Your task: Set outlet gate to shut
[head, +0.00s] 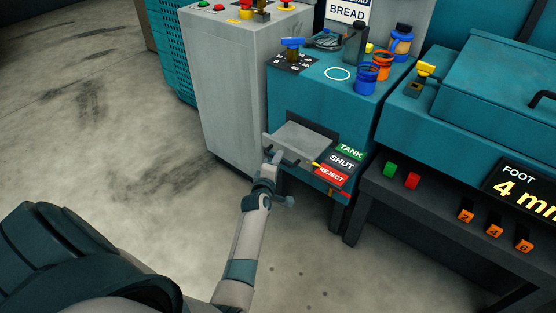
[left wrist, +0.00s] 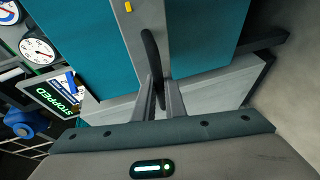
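The outlet gate (head: 302,138) is a grey plate at the front opening of the teal machine, with a dark handle bar along its front. Beside it is a label stack: green TANK (head: 350,152), dark SHUT (head: 342,163), red REJECT (head: 330,177). A small yellow pointer (head: 315,164) lies at the left edge of the labels, near the border of SHUT and REJECT; its exact setting is hard to tell. My left gripper (head: 274,158) is at the left part of the handle. In the left wrist view, its fingers close around the dark handle (left wrist: 150,50). My right gripper is out of view.
Cups and bottles stand on the teal machine top (head: 312,87). A grey cabinet (head: 228,90) with buttons is close on the left. A dark bench (head: 420,205) with coloured blocks stands right. Floor in front is clear. The wrist view shows a STOPPED screen (left wrist: 55,92).

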